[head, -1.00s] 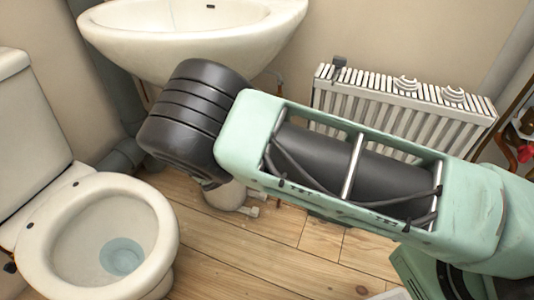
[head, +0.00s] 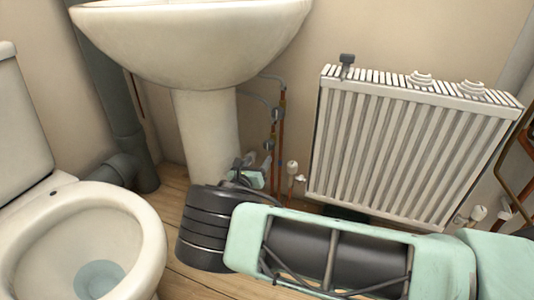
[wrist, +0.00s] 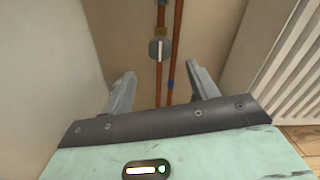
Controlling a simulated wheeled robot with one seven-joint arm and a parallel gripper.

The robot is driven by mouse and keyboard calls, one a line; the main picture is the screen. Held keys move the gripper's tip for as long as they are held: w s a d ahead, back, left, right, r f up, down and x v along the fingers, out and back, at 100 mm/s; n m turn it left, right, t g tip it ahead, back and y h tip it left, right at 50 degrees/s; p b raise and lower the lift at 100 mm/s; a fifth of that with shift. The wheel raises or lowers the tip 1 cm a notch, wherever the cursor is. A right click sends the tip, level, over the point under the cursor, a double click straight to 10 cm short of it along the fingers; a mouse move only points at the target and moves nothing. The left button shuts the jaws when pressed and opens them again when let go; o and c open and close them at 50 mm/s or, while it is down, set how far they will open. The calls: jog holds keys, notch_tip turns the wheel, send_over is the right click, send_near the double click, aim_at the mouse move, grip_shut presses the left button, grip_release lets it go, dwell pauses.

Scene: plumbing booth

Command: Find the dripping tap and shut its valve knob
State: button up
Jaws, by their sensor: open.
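Copper pipes (head: 274,150) run up the wall beside the sink's pedestal, with grey fittings on them. In the wrist view, one pipe carries a round grey valve knob (wrist: 159,49) with a pale bar across it, below a brass fitting (wrist: 161,32). My gripper (wrist: 160,72) is open and empty. Its two fingers point toward the pipes, one on each side, with the knob beyond the fingertips and apart from them. In the head view my gripper (head: 256,168) shows small and partly hidden behind my dark wrist, low beside the pedestal. I see no drip or tap spout.
The white sink (head: 190,40) overhangs the pipes, and its pedestal (head: 208,130) stands left of them. A white radiator (head: 410,150) is close on the right. A toilet (head: 95,225) stands at the left. A small white valve (head: 292,168) sits between pipes and radiator.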

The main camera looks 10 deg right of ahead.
aim_at(267, 147)
jog(key=b+x, duration=0.3)
jog(key=x, duration=0.4)
jog(key=shift+w+d+f, duration=0.15)
jog(key=shift+w+d, duration=0.05)
jog(key=shift+w, duration=0.1)
jog(key=shift+w+d+b, duration=0.3)
jog(key=shift+w+d, duration=0.1)
jog(key=shift+w, duration=0.1)
jog(key=c, duration=1)
